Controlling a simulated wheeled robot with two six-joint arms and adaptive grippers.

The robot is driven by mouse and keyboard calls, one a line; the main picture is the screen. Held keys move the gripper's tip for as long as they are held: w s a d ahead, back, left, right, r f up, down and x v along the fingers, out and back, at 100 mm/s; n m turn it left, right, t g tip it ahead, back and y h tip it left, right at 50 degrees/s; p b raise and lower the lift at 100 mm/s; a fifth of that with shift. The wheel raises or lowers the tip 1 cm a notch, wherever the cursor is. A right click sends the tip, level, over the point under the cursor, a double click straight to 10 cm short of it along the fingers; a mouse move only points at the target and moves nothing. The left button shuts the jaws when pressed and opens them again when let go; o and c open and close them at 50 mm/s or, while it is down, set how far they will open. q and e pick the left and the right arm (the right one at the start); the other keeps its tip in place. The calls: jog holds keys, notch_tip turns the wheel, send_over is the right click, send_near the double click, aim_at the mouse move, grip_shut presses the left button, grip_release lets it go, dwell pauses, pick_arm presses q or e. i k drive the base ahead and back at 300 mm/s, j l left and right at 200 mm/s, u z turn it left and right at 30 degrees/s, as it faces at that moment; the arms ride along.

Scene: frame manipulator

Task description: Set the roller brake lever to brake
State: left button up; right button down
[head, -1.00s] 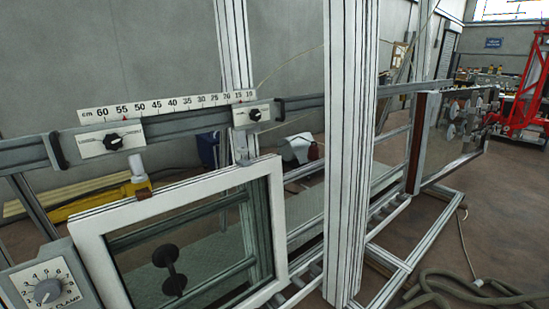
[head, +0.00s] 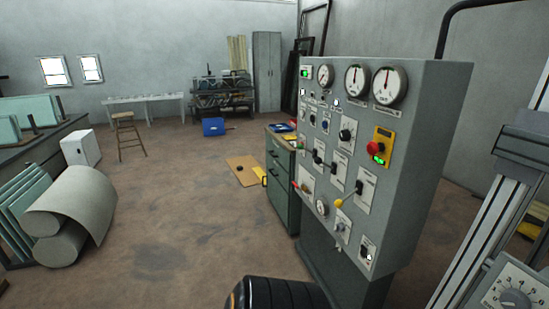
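A grey control panel (head: 425,120) stands on a pedestal at the right of the middle in the head view. A lever with a yellow knob (head: 339,203) sticks out low on its face. A small red handle (head: 296,186) sits to its left on a light plate. Several black switches sit above them. The labels are too small to read, so I cannot tell which one is the roller brake lever or how it is set. Neither of my grippers shows in the view.
A red stop button (head: 374,147) on a yellow box, and gauges (head: 391,84), are higher on the panel. A green cabinet (head: 281,180) stands behind its left side. A black ribbed object (head: 275,293) is at the bottom edge. A metal frame post (head: 485,225) is at right.

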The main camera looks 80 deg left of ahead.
aim_at(317, 160)
jog(key=u, duration=2.4)
